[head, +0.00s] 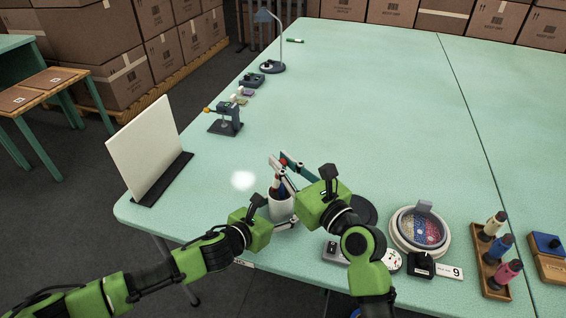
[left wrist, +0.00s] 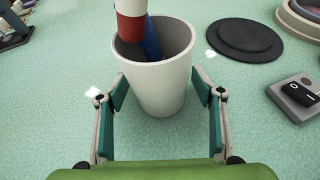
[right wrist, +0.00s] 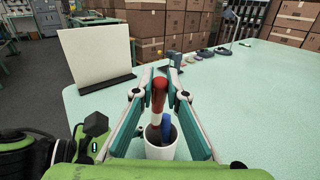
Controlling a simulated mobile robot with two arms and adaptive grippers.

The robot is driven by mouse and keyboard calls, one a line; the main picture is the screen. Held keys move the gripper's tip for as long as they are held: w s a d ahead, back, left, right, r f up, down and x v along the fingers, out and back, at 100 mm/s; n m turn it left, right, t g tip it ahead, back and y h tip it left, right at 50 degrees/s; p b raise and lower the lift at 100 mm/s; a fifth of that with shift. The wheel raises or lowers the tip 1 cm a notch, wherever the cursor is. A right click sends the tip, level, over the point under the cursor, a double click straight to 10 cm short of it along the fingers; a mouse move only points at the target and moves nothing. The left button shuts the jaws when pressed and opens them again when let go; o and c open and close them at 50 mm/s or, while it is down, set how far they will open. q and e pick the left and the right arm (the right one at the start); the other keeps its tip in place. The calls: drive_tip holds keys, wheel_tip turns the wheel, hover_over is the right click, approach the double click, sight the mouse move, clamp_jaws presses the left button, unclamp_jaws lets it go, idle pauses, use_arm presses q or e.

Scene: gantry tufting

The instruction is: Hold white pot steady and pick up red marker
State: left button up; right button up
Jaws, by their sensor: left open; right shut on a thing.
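The white pot (head: 281,208) stands upright near the table's front edge; it also shows in the left wrist view (left wrist: 165,85). My left gripper (left wrist: 161,92) is open, with one finger on each side of the pot; firm contact is not clear. My right gripper (head: 281,162) is shut on the red marker (right wrist: 159,97), seen between its fingers in the right wrist view. The marker stands nearly upright, its lower part at or inside the pot's mouth. A blue marker (right wrist: 166,128) stands in the pot beside it.
A white upright board (head: 148,145) stands at the left edge. A dark disc (left wrist: 244,38), a round dish of colored beads (head: 419,229) and a rack of bottles (head: 494,257) lie to the right. The table's middle (head: 370,110) is clear.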

use_arm(q)
drive_tip(key=v, duration=1.1)
drive_tip(key=shift+s+a, duration=0.25)
drive_tip(key=shift+s, duration=0.1)
